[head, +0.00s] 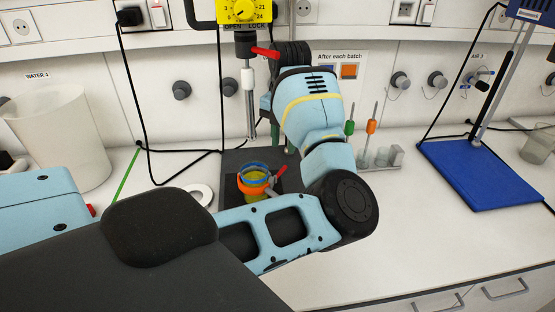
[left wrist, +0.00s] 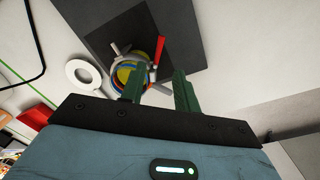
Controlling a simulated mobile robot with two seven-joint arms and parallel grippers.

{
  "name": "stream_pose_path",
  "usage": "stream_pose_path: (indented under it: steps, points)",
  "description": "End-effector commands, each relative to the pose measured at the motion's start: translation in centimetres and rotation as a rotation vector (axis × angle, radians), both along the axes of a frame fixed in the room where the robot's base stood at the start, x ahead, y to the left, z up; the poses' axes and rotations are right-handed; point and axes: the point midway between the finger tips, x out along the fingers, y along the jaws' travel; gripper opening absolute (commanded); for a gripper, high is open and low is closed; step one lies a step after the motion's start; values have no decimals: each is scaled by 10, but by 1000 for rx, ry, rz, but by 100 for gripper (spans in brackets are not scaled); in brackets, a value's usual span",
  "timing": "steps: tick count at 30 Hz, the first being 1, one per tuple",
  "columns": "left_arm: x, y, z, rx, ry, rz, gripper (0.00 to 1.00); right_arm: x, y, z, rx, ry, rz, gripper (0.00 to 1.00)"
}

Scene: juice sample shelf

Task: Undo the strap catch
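A cup of yellow-green juice (head: 256,196) stands on a dark base plate below a stirrer. An orange strap (head: 250,186) runs around it under a blue rim, and the strap's red catch lever (head: 276,177) sticks out at its right. In the left wrist view the red lever (left wrist: 159,49) stands up beside the cup (left wrist: 125,74). My left gripper (left wrist: 159,77) is open, its two green fingers apart with nothing held. The cup lies beyond the left finger and partly behind it. In the head view my forearm hides most of this gripper. My right gripper is not in view.
A stirrer with a yellow dial (head: 243,11) hangs above the cup. A white jug (head: 60,135) stands at left, a white ring (head: 199,194) left of the plate. A tube rack (head: 378,160) stands right of my forearm, and a blue stand (head: 483,172) further right, with clear counter between.

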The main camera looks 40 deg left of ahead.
Motion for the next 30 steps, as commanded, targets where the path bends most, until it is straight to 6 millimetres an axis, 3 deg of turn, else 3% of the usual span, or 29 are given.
stream_pose_path:
  steps: [15,28,30]
  points:
    - [-2,4,-66,4,2,1,31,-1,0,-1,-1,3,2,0]
    - [-1,4,-77,5,0,2,31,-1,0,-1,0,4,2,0]
    - [-1,4,-76,4,0,2,25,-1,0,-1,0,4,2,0]
